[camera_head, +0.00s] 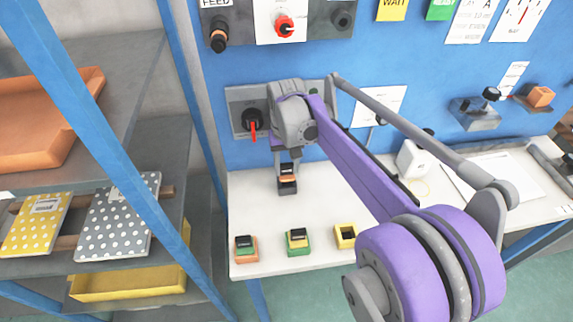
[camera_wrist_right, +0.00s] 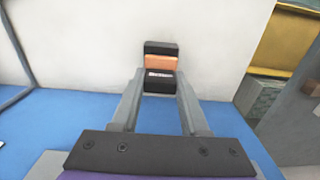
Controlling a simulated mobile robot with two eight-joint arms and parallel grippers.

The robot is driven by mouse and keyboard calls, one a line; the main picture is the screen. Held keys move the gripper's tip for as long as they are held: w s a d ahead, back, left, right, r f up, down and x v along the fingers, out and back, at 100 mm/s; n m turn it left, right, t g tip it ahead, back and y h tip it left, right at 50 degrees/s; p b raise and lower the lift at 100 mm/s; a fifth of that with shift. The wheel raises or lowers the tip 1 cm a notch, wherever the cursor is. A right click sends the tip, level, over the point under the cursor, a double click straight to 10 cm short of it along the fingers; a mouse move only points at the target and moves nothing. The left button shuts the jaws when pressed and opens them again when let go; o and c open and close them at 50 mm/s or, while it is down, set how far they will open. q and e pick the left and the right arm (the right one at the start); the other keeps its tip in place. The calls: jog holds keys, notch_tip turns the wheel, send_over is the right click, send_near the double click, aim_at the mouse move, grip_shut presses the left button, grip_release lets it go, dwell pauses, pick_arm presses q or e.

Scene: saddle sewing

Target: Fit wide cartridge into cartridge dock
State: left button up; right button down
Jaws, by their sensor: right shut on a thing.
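My right gripper (camera_head: 286,164) points down over the back left of the white table. It is shut on a dark block with an orange band, which I take for the wide cartridge (camera_head: 287,178). In the right wrist view the block (camera_wrist_right: 160,62) sits between the two grey fingertips (camera_wrist_right: 160,82), with a pale label on its near dark part. Whether it hangs clear or touches the table, I cannot tell. I cannot pick out the cartridge dock for certain. My left gripper is not in view.
A red-handled switch (camera_head: 253,126) is on the wall behind. A shelf rack (camera_head: 130,100) stands at left.

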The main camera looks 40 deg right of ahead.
jog(key=shift+f+b, duration=0.65)
jog(key=shift+f, duration=0.5)
jog(key=shift+c, duration=1.7)
grip_release()
notch_tip(320, 180, up, 8)
jog(key=shift+f+p, duration=0.2)
jog(key=shift+p, duration=0.15)
